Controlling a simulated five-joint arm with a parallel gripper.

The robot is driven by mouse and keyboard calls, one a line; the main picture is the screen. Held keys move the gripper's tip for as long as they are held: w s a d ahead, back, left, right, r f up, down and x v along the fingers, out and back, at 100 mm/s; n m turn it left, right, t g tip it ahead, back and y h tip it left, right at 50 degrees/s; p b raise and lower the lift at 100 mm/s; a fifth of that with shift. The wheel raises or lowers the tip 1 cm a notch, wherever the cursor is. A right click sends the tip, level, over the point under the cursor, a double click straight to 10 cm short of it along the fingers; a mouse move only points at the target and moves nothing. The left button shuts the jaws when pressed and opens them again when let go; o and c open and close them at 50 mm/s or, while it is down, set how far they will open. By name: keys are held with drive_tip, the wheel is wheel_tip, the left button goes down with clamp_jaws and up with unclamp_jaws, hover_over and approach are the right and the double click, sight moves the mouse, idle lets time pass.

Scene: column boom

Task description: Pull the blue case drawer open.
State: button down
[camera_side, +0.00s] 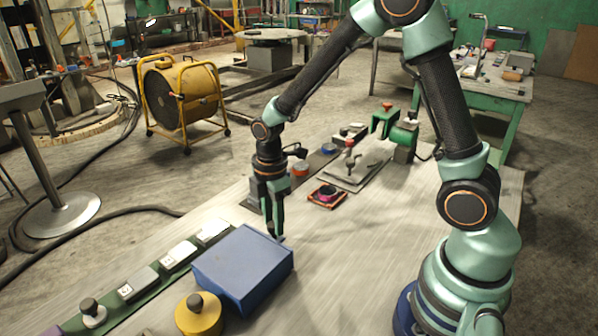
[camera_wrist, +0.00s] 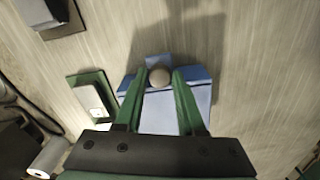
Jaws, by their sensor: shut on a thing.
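The blue case (camera_side: 243,262) is a box on the table in the side view, left of centre. It also shows in the wrist view (camera_wrist: 160,118), below my fingers. A round grey knob (camera_wrist: 160,75) sits at its far edge, with a narrow blue piece (camera_wrist: 157,59) sticking out just beyond it. My gripper (camera_side: 276,236) points down at the case's far side. In the wrist view my green fingers (camera_wrist: 160,78) are shut on the knob, one on each side. The drawer face is hidden in the side view, so I cannot tell how far it is out.
A yellow round can with a dark knob (camera_side: 198,314) stands close in front of the case. A green strip with several blocks (camera_side: 139,285) runs along its left. A small orange-edged tray (camera_side: 327,196) lies beyond my gripper. Table right of the case is clear.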

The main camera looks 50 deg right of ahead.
drive_tip(key=d, duration=0.9)
drive_tip(key=shift+d, duration=0.1)
drive_tip(key=c, duration=0.5)
unclamp_jaws()
wheel_tip(320, 180, up, 12)
drive_tip(key=shift+r, duration=0.15)
